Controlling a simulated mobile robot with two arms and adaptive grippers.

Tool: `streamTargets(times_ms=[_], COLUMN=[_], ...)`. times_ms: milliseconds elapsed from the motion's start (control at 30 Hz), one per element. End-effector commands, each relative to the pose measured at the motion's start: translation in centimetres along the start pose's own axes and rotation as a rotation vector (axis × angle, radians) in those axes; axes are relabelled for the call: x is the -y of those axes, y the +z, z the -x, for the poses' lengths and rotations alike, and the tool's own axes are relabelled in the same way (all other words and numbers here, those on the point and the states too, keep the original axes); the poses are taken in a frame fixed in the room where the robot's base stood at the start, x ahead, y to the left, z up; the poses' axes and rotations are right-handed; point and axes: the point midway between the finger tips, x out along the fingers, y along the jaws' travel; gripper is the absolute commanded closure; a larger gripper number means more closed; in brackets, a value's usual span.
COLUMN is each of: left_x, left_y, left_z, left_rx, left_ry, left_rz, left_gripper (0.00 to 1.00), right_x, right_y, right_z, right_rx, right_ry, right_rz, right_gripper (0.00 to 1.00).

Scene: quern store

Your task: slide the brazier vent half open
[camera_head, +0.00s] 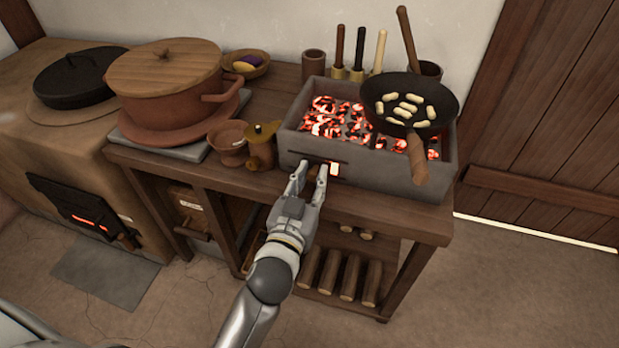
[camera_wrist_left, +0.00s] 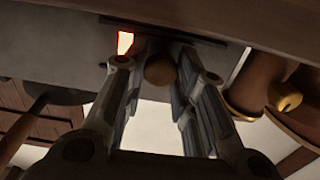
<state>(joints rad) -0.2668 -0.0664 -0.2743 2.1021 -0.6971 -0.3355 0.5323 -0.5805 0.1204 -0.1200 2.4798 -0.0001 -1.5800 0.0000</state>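The brazier (camera_head: 385,178) is a grey box of glowing coals on the wooden table. Its front has a dark slot, with a small glowing vent opening (camera_head: 333,169) that also shows in the left wrist view (camera_wrist_left: 125,42). My left gripper (camera_head: 311,172) is at the brazier front, just left of the glow in the head view. In the left wrist view, a round wooden knob (camera_wrist_left: 159,70) sits between its two separated fingers. The knob is hidden in the head view. I cannot tell whether the fingers press on it. My right gripper is not in view.
A pan (camera_head: 387,87) with pale pieces rests on the brazier's right side, its handle (camera_head: 417,160) over the front edge. A small brown jug (camera_head: 261,150) and clay bowl (camera_head: 227,140) stand left of the brazier. Logs (camera_head: 350,275) lie on the shelf below.

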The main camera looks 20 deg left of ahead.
Motion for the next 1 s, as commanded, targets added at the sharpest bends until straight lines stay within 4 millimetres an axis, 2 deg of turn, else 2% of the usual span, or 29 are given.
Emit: streamTargets(times_ms=[33, 133, 533, 1000], left_x=[0.0, 0.0, 0.0, 0.0], left_y=[0.0, 0.0, 0.0, 0.1], left_z=[0.0, 0.0, 0.4, 6.2], left_rx=[0.000, 0.000, 0.001, 0.003], left_ry=[-0.001, -0.001, 0.000, -0.001], left_rz=[-0.001, -0.001, 0.001, 0.002], left_gripper=[0.66, 0.54, 0.54, 0.54], right_x=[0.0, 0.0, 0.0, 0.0], right_y=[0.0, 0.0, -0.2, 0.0], right_z=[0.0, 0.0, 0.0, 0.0], right_rx=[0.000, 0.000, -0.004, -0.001], right_ry=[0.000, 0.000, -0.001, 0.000], right_rz=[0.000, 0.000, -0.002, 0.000], right_gripper=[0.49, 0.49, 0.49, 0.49])
